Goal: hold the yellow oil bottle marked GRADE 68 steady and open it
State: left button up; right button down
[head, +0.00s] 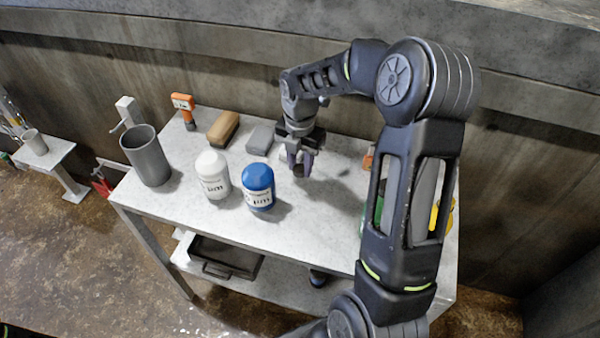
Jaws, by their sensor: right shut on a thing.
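A yellow thing (446,212) shows in part at the right end of the table, behind my right arm. It may be the yellow oil bottle, but the arm hides most of it and no GRADE 68 marking can be read. My right gripper (300,168) points down over the middle of the table, well to the left of the yellow thing. It is shut on a small dark thing (300,171), which may be a cap; the fingers hide part of it. My left gripper is not in view.
The table (312,235) holds a white bottle (212,176), a blue bottle (258,187), a grey cup (146,157), a brown block (223,127), a grey block (260,138) and an orange tool (183,104). Green and orange things show beside my arm. A wall stands behind.

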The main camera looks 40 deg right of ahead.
aim_at(300, 167)
notch_tip(300, 167, down, 3)
jog(key=shift+f, duration=0.4)
jog(key=shift+f, duration=0.2)
jog(key=c, duration=1.1)
grip_release()
jog(key=shift+o, duration=0.2)
jog(key=shift+r, duration=0.15)
